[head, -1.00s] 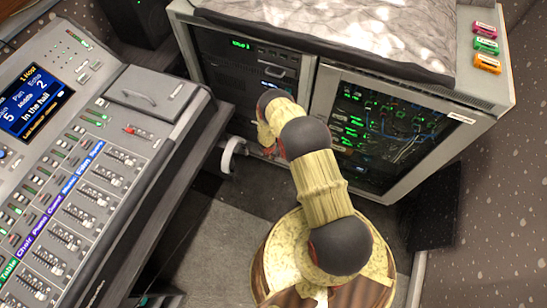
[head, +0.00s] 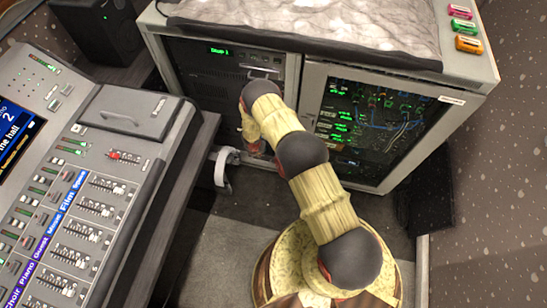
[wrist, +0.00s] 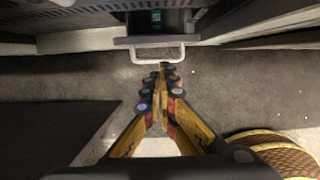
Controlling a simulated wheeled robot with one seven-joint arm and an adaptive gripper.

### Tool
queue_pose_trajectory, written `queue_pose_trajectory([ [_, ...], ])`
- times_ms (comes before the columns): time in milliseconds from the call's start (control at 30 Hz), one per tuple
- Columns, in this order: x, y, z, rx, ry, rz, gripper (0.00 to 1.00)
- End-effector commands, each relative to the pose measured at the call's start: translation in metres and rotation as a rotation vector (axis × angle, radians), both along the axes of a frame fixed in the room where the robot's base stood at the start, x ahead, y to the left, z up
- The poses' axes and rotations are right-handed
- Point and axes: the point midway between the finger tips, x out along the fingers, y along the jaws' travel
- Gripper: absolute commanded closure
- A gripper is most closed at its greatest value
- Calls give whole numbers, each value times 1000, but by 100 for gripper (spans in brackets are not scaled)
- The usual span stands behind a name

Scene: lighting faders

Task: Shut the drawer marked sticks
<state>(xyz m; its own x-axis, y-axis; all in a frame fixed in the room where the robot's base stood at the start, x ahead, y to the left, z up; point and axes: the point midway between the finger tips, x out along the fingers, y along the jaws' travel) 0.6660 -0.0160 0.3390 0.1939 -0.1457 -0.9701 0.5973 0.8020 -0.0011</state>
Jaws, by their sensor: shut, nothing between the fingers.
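A drawer (wrist: 122,43) with a pale bracket-shaped handle (wrist: 157,58) is at the top of the wrist view. It stands out from the front of the cabinet, and a teal item (wrist: 156,17) shows inside it. I can read no label on it. My gripper (wrist: 163,68) is shut and empty. Its fingertips are at the handle's outer edge in the picture; I cannot tell whether they touch it.
A mixing console (head: 125,115) stands on a dark desk at the left. A white curved thing (head: 222,170) is at the desk's right side. A grey cloth (head: 310,20) and small coloured boxes (head: 461,27) lie on the cabinet. Open floor (head: 215,245) lies before it.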

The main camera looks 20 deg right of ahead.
Motion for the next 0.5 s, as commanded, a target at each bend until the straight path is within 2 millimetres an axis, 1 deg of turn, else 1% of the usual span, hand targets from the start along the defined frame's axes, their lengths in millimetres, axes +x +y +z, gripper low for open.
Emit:
queue_pose_trajectory([
  [33,1,6,-2,0,0,10,100],
  [167,3,6,-10,1,1,12,100],
  [267,6,4,-23,1,1,12,100],
  [500,14,-3,-64,1,0,9,100],
])
